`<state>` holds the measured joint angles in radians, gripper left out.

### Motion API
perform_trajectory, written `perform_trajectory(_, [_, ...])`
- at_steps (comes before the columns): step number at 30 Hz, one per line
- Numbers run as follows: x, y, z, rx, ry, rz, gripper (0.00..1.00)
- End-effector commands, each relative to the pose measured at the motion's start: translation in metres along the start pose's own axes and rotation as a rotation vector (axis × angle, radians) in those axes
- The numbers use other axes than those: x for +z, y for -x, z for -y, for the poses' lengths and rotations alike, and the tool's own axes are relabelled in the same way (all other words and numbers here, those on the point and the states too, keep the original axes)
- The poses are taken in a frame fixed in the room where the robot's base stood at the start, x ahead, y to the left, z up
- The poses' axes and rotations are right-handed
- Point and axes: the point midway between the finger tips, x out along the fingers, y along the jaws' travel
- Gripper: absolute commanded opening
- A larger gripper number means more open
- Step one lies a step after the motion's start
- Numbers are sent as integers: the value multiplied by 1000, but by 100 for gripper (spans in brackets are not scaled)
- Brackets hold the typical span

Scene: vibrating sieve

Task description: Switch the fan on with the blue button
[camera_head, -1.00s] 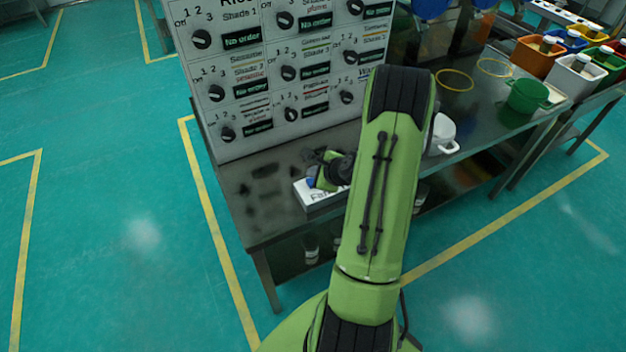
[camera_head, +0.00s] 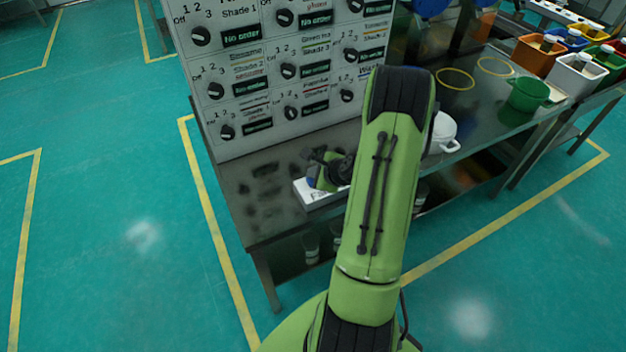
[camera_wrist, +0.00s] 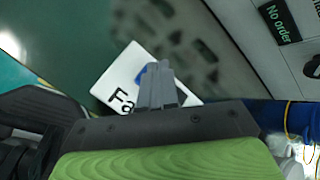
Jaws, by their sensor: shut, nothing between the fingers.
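The white fan box (camera_head: 309,194) stands at the near edge of the metal table, its top lettering partly covered. It also shows in the wrist view (camera_wrist: 124,70), with the letters "Fa" readable. The blue button (camera_wrist: 140,75) shows as a small blue patch beside my fingertips and is mostly hidden behind them. My gripper (camera_wrist: 159,66) is shut and empty, its fingertips over the button area. I cannot tell whether they touch the button. In the head view my gripper is small and dark above the box, partly hidden by my arm.
A tall panel of dials and "No order" displays (camera_head: 268,92) stands close behind the box. A white pot (camera_head: 443,132) and a green container (camera_head: 527,95) stand to the right. Several coloured bins fill the far right. Jars (camera_head: 311,248) sit on the lower shelf.

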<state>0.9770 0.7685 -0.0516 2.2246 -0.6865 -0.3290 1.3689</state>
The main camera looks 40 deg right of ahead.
Motion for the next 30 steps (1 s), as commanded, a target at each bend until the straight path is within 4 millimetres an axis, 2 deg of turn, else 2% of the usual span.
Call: perform_trajectory(30, [-4,-6,-4,0,0,0,0])
